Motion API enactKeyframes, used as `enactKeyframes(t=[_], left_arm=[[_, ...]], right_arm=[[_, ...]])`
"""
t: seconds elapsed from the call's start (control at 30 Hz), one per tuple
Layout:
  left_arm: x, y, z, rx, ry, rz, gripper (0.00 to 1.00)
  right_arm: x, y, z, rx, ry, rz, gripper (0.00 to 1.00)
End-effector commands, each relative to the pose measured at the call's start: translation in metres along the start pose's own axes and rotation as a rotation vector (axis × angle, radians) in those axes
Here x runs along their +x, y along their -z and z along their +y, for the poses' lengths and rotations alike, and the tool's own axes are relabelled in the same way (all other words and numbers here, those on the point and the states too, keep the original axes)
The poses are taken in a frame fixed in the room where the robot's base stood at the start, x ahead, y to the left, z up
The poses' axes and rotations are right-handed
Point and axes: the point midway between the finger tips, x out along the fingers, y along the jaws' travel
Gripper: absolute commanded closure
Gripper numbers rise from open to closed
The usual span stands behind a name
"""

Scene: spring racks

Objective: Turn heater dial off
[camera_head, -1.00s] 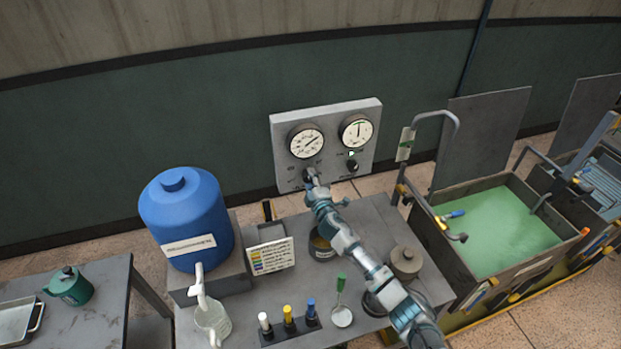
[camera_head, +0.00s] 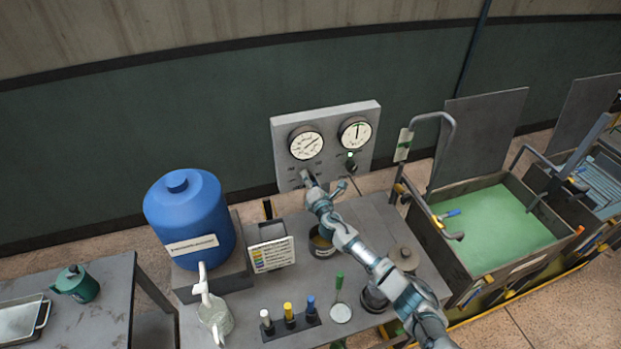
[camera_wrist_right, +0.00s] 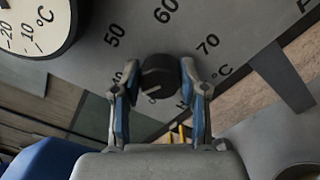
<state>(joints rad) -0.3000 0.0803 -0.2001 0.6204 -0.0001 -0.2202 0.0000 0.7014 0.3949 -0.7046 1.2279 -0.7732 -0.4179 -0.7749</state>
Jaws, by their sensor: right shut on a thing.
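The grey control panel (camera_head: 322,112) stands at the back of the table with two round gauges. The black dial (camera_wrist_right: 159,80) sits below the left gauge (camera_head: 306,143), among temperature marks such as 50, 60 and 70 that show in the right wrist view. My right gripper (camera_wrist_right: 160,98) has its two blue-padded fingers on either side of the dial and is shut on it. In the head view my right gripper (camera_head: 308,181) reaches the panel's lower left and hides most of this dial. A second dark knob (camera_head: 351,165) is under the right gauge (camera_head: 355,133). My left gripper is not in view.
A blue tank (camera_head: 190,215) stands on the table's left, with a white pitcher (camera_head: 214,318) in front. A label card (camera_head: 271,255), several capped vials (camera_head: 289,318) and pots surround my right arm. A green-filled basin (camera_head: 495,228) is at the right.

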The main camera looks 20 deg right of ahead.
Motion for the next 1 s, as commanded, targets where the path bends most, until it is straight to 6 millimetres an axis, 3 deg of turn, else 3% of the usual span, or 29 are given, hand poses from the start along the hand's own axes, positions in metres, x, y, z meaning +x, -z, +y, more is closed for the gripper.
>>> enactKeyframes(t=[0.6,1.0], left_arm=[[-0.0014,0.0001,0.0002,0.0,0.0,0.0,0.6],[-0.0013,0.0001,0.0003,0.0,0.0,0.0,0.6]], right_arm=[[-0.0016,0.0062,-0.0052,-0.577,0.005,0.011,0.92],[-0.0022,0.0077,-0.0068,-0.84,0.005,0.015,0.92]])
